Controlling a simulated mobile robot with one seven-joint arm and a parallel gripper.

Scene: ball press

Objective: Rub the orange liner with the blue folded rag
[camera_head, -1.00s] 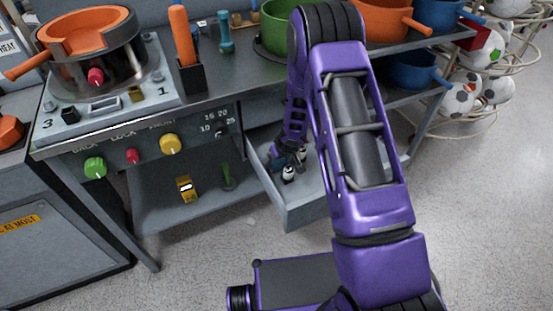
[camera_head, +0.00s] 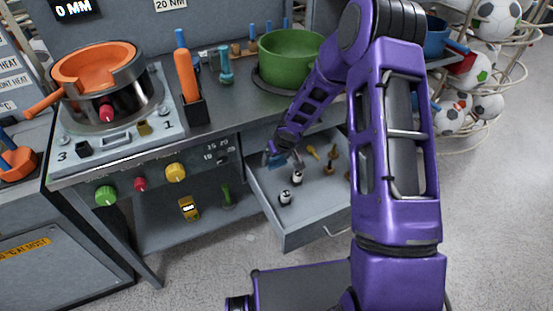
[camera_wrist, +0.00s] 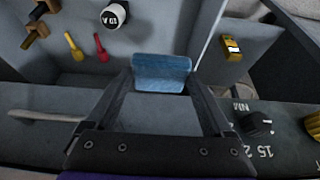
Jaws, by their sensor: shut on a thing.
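The blue folded rag (camera_wrist: 161,72) is between the fingertips of my gripper (camera_wrist: 160,80), which is shut on it, in the wrist view. In the head view my gripper (camera_head: 272,155) is at the left side of the open drawer (camera_head: 290,240), and a bit of blue shows by it. The orange liner (camera_head: 95,65) sits in the round metal press on top of the bench at the left, with an orange handle sticking out to the left. My gripper is apart from it, lower and to the right.
An orange-handled tool in a black holder (camera_head: 194,110) and a green pot (camera_head: 290,58) stand on the bench. Knobs (camera_head: 176,172) line the front panel.

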